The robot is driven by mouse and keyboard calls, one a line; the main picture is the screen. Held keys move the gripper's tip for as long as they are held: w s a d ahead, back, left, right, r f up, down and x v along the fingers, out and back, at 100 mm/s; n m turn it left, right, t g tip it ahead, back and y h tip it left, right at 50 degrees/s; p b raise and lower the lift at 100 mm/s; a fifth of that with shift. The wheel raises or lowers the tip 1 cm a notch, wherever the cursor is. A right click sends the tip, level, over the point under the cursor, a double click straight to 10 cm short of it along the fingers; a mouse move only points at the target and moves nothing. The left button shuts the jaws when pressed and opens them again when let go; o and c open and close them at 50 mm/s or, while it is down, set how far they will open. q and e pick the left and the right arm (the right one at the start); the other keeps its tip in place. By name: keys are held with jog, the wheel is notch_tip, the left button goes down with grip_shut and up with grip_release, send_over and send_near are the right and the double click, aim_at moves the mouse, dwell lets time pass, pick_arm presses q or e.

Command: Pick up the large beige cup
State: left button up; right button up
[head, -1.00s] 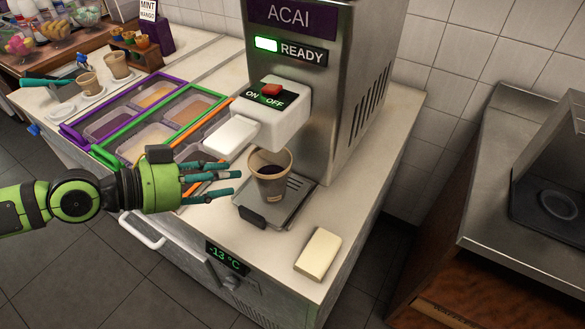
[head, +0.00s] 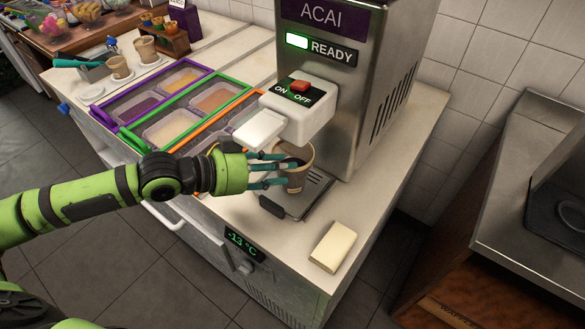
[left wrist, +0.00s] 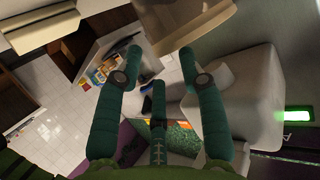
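The large beige cup (head: 297,181) stands upright on the drip tray under the acai machine's nozzle, with dark content inside. My left gripper (head: 282,171) reaches in from the left at the cup's side, and its teal fingers overlap the cup's left part. In the left wrist view the cup (left wrist: 190,22) fills the top, just beyond the fingertips. The fingers (left wrist: 160,60) there are spread apart with a clear gap between them. Whether any finger touches the cup cannot be told. My right gripper is not in view.
The acai machine (head: 345,80) with its white dispenser head (head: 300,112) stands over the cup. Topping bins (head: 168,128) lie to the left. A pale block (head: 332,246) rests on the counter at the front right. Smaller cups (head: 146,48) stand at the back left.

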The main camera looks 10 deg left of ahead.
pick_arm(q)
jog(key=x, duration=0.2)
jog(key=p+x, duration=0.1)
jog(key=x, duration=0.1)
jog(key=shift+d+f+p, duration=0.15)
jog(key=shift+d+p, duration=0.15)
jog(key=shift+d, duration=0.1)
jog(key=shift+c, duration=0.4)
grip_shut()
